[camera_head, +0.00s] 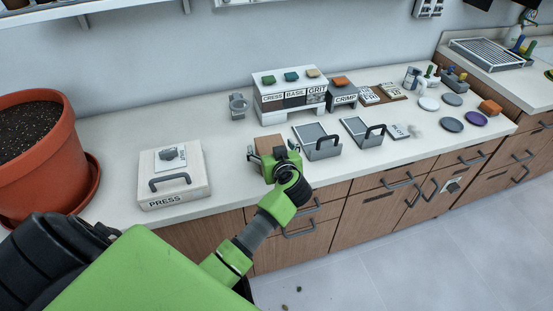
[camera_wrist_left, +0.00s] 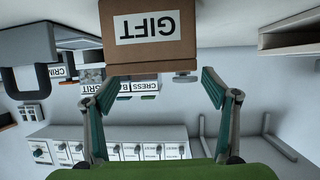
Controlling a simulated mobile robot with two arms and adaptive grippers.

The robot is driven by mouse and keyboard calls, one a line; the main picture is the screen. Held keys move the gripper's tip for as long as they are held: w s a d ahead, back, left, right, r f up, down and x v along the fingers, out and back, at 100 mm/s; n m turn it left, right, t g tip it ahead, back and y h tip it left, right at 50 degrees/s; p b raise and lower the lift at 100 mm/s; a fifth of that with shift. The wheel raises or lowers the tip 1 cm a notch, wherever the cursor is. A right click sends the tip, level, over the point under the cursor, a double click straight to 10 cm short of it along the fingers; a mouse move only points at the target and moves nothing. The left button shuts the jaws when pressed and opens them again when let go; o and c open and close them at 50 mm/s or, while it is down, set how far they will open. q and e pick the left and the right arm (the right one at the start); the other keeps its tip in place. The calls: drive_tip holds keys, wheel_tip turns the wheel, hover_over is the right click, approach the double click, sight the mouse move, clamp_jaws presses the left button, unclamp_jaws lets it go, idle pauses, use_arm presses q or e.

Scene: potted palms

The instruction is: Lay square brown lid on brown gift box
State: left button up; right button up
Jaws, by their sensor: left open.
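The brown gift box (camera_wrist_left: 155,25) shows upside down at the top of the left wrist view, with a white GIFT label. A plain brown band (camera_wrist_left: 150,68) runs along the box's upper edge and looks like the square lid lying on it; I cannot tell whether it is fully seated. In the head view a brown top (camera_head: 268,143) shows just behind my left gripper (camera_head: 273,158), which hides most of the box. My left gripper is open, its fingers (camera_wrist_left: 158,77) apart on either side of the band, apparently not touching it. My right gripper is out of view.
A white PRESS block (camera_head: 172,190) with a handle stands left of my left gripper. A large terracotta pot (camera_head: 60,145) is further left. Two handled grey trays (camera_head: 318,150) lie to the right.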

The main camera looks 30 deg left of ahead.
use_arm(q)
drive_tip(key=v, duration=1.1)
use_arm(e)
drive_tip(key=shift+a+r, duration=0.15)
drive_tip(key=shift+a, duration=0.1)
